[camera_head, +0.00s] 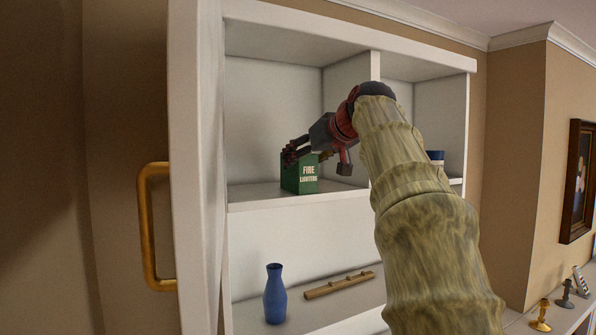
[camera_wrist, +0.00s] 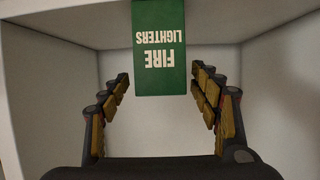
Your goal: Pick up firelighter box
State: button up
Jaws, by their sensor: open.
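The firelighter box (camera_head: 300,177) is green with white lettering. It stands upright on the upper left shelf of a white shelf unit. In the wrist view the box (camera_wrist: 160,70) shows upside down at the top centre, between the lines of the two fingers. My gripper (camera_head: 290,152) reaches into the compartment at the top of the box and hides part of it. In the wrist view my gripper (camera_wrist: 160,90) has its fingers spread wide on either side of the box, with gaps between. Whether any finger touches it is not clear.
The shelf unit (camera_head: 195,120) has an upright divider (camera_head: 375,66) right of the box. A blue and white item (camera_head: 435,156) is partly hidden behind my arm. A brass handle (camera_head: 148,228) is at left.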

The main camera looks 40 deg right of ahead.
jog(key=shift+p+x, duration=0.6)
jog(key=shift+x, duration=1.7)
jog(key=shift+c, duration=0.6)
jog(key=c, duration=1.2)
jog(key=shift+r, duration=0.1)
jog(key=shift+c, duration=0.6)
jog(key=shift+s+a+r, duration=0.1)
